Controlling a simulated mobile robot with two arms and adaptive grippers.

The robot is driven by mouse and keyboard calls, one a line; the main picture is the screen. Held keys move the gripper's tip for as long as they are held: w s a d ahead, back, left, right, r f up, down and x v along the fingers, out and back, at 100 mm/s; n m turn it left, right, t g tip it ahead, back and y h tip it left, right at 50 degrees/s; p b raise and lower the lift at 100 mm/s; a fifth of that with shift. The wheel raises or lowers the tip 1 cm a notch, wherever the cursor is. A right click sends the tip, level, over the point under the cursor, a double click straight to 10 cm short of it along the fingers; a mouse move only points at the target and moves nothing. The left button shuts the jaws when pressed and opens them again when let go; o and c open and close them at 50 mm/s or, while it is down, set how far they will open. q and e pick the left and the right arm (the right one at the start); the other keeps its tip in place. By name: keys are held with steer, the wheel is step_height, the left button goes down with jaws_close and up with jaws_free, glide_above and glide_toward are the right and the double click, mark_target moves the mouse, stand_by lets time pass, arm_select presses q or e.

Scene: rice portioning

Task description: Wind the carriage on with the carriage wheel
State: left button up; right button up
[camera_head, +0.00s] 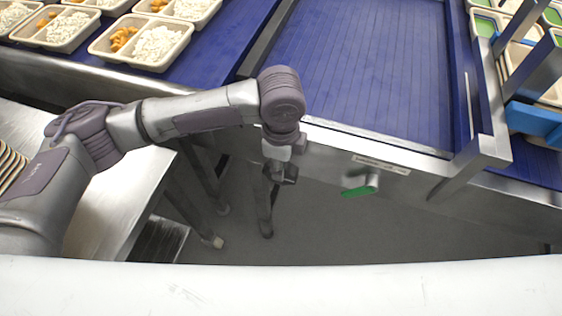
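A grey crank fitting with a green handle (360,189) sticks out from the front metal face of the line, right of centre; I cannot tell for sure that it is the carriage wheel. A metal frame (487,150) with a blue block (535,122) stands over the right side; it may be the carriage. My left gripper (284,178) hangs down left of the green handle, apart from it, over the floor gap. It is small and seen from above, so its fingers do not show clearly. My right gripper is out of view.
A blue slatted belt (365,65) in the middle is empty. Trays with rice and orange food (150,42) stand on the upper left blue surface. Green-and-white trays (484,24) are at upper right. A steel table (115,205) and stacked trays (10,165) are at left.

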arm_select(q)
jaws_close()
steer(key=shift+a+r+g+h+p, duration=0.2)
steer(key=shift+a+g+h+p, duration=0.1)
steer(key=shift+h+p, duration=0.7)
steer(key=shift+w+a+f+g+h+p, duration=0.15)
steer(key=shift+a+g+h+p, duration=0.15)
steer(key=shift+h+p, duration=0.6)
steer(key=shift+w+a+f+h, duration=0.1)
steer(key=shift+f+h, duration=0.1)
steer(key=shift+h, duration=0.4)
steer(key=shift+a+f+g+h, duration=0.15)
steer(key=shift+g+h, duration=0.35)
steer(key=shift+h, duration=0.3)
steer(key=shift+w, duration=0.1)
steer(key=o, duration=0.6)
jaws_free()
steer(key=shift+c, duration=0.2)
